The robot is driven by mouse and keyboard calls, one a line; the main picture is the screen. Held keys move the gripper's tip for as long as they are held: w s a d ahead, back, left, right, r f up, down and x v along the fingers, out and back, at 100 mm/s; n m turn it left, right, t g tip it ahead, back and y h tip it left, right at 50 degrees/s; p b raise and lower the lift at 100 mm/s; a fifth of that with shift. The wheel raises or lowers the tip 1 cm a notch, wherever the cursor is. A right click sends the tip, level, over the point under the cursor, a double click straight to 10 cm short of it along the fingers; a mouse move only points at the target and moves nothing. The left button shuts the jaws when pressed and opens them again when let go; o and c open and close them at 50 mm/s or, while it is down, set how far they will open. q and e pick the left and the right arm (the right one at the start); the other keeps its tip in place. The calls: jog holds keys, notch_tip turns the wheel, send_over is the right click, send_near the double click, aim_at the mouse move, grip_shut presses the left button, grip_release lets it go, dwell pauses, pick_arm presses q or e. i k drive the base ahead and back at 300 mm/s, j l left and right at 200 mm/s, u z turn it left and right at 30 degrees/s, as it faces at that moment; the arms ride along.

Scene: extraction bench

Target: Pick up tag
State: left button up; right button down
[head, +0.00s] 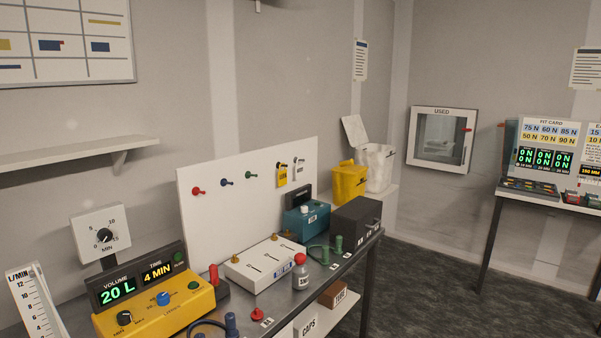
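A yellow tag (282,175) hangs on the upright white board (222,222) behind the bench, near its right side. A white tag (299,168) hangs just right of it. Both have small dark print that is too small to read. Nothing in view touches either tag. Neither of my grippers is in view.
The bench holds a yellow machine (155,312) with displays, a white box (265,264), a teal device (305,222), a dark box (356,220) and a red-capped bottle (300,274). Yellow (350,184) and white bins (378,168) stand beyond. Open floor lies right.

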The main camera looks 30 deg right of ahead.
aim_at(282, 175)
jog(key=i+l+z, duration=0.3)
jog(key=i, duration=0.15)
jog(key=i+l+z, duration=0.1)
jog(key=i+z, duration=0.2)
jog(key=i, duration=0.15)
